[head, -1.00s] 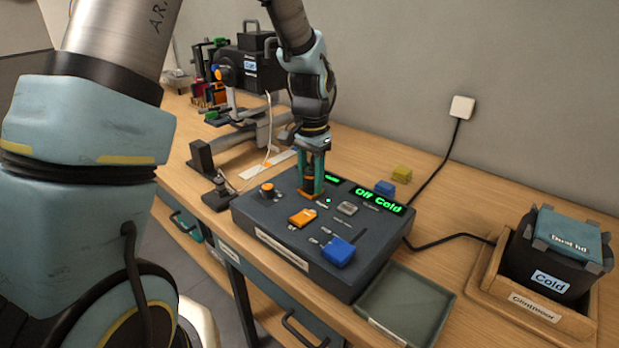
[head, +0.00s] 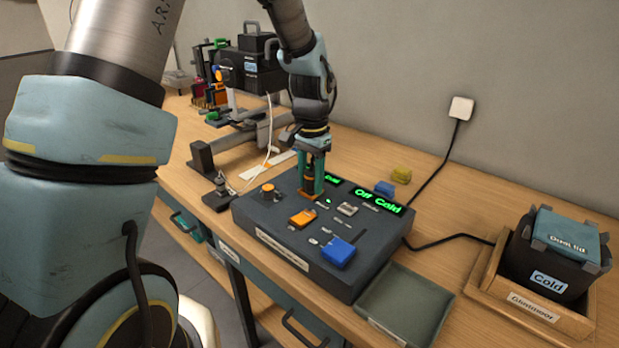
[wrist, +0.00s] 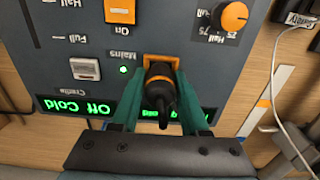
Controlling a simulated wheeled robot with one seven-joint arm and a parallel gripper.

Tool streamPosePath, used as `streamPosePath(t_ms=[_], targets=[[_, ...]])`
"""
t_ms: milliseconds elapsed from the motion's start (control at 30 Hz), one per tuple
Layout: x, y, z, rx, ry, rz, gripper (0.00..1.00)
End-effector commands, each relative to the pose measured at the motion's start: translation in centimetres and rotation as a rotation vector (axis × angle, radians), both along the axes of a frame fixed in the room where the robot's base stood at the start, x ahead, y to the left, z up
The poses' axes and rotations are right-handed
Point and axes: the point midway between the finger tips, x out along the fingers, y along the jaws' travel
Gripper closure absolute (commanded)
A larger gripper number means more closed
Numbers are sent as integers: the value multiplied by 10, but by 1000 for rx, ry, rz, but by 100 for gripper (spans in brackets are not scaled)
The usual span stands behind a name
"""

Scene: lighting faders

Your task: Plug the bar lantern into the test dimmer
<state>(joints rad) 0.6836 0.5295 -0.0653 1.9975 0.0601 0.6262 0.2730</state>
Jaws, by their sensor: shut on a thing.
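The test dimmer (head: 290,247) is a dark sloped console on the bench with a green "Off Cold" display (head: 377,200). My gripper (head: 312,190) points down at its back edge. In the wrist view my gripper (wrist: 160,85) is shut on a black plug (wrist: 160,90) with an orange ring. The plug's end is at an orange-rimmed socket (wrist: 161,60) on the panel; how deep it sits is hidden. A black lantern (head: 250,70) with a "Cold" label is mounted at the back left, with a white cable (head: 269,130) below it.
The panel has an orange knob (head: 268,190), an orange switch (head: 303,218) and a blue fader cap (head: 338,251). A shallow tray (head: 400,305) lies right of the console. A black box (head: 550,265) marked "Cold" stands in a wooden holder (head: 500,300). A wall outlet (head: 462,107) feeds a black cable.

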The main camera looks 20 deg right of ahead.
Motion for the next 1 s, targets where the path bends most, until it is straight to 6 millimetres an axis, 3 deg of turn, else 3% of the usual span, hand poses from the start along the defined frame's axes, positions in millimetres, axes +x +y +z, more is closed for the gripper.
streamPosePath(t_ms=[33,533,1000], targets=[[-8,10,-32,27,29,1,100],[-8,10,-31,27,29,1,100],[-8,10,-8,26,29,2,100]])
